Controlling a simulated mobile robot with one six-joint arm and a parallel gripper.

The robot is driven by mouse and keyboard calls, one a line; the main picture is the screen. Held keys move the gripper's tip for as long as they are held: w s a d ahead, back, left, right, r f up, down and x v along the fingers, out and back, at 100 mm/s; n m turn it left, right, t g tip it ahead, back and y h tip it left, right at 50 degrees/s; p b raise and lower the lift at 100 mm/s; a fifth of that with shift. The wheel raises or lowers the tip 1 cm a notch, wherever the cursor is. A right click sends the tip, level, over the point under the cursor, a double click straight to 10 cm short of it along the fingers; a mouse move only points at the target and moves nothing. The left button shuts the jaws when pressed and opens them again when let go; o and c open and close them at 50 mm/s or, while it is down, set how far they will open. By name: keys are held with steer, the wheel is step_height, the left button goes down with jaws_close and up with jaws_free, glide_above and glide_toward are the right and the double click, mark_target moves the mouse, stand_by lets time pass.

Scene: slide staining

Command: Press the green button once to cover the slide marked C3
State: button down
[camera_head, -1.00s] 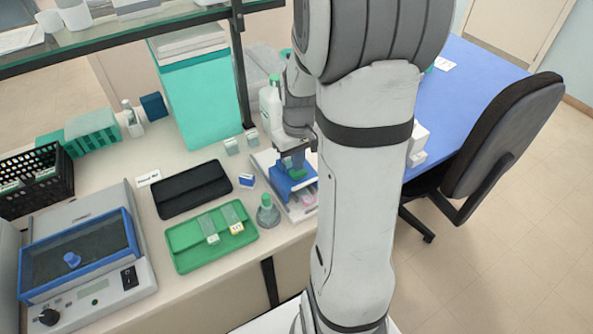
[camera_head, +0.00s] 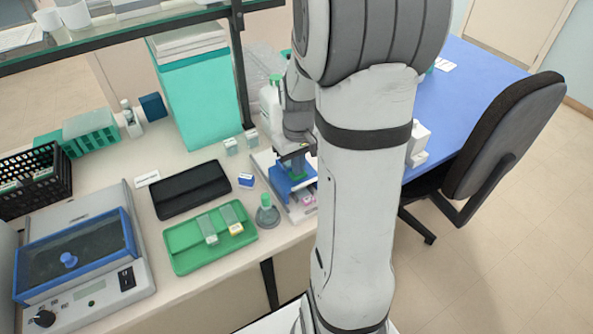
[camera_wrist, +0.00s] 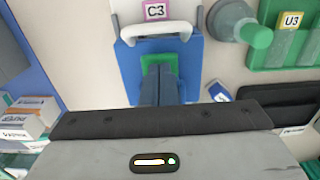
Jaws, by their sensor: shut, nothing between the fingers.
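The blue coverslipping device (camera_head: 281,183) stands on the bench beside my arm, partly hidden by it. Its green button (camera_wrist: 174,60) shows in the wrist view around my fingertips. The slide marked C3 (camera_wrist: 155,11) has a pink label and lies at the top of that view, beyond the device's white handle-like frame (camera_wrist: 157,30). My gripper (camera_wrist: 160,68) is shut and empty, with its fingertips over the button. I cannot tell whether they touch it. In the head view my gripper (camera_head: 296,160) is above the device.
A green tray (camera_head: 183,252) with two slides, one marked U3 (camera_wrist: 291,20), lies to the left. A green-capped bottle (camera_head: 267,215) stands between tray and device.

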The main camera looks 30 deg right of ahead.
steer(key=shift+r+p, duration=2.6)
steer(key=shift+r, duration=0.9)
steer(key=shift+f, duration=0.1)
steer(key=s+a+r+t+b, duration=0.1)
steer(key=s+a+r+t, duration=0.2)
steer(key=s+a+r, duration=0.6)
steer(key=s+a, duration=0.3)
steer(key=s, duration=0.1)
steer(key=shift+a+r+b, duration=0.25)
steer(key=shift+r+b, duration=0.05)
steer(key=shift+r, duration=0.05)
steer(key=shift+w, duration=0.1)
